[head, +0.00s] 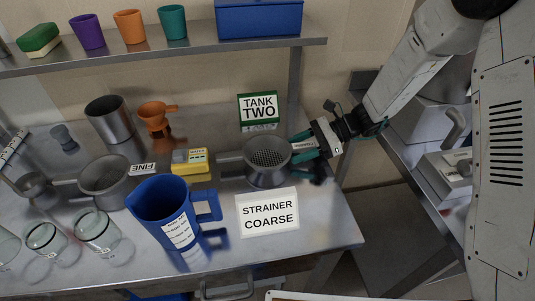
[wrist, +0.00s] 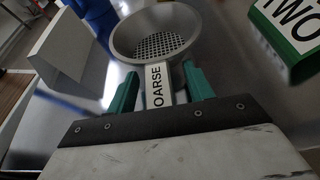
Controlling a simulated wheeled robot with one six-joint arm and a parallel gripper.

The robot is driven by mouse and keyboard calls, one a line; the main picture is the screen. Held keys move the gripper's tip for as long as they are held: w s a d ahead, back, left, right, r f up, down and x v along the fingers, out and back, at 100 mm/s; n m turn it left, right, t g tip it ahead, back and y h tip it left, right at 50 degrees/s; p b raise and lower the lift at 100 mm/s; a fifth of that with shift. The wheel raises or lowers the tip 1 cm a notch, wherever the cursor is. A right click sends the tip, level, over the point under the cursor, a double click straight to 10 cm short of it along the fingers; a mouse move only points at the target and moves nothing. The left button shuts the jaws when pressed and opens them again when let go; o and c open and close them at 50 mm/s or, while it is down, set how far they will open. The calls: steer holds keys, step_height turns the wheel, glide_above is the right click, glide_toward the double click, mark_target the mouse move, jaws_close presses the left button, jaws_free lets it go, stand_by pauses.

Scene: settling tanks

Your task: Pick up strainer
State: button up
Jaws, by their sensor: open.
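The coarse strainer (head: 267,164) is a grey metal bowl with a perforated bottom, standing on the metal bench behind a white card reading STRAINER COARSE (head: 267,212). In the wrist view the strainer (wrist: 155,40) lies just ahead of my gripper. Its flat handle, with a label ending in OARSE (wrist: 157,88), runs back between my green fingers. My gripper (head: 297,147) reaches in from the right at the bowl's right side. In the wrist view my gripper (wrist: 160,78) is open, one finger on each side of the handle. Whether a finger touches the handle I cannot tell.
A blue jug (head: 165,208) stands in front left of the strainer, and a yellow box (head: 190,161) sits left of it. A TANK TWO sign (head: 259,108) stands behind. A strainer by a FINE label (head: 105,184) and glass beakers (head: 97,232) are further left.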

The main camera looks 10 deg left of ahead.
steer(key=shift+a+f, duration=0.15)
steer(key=shift+a, duration=0.05)
jaws_close()
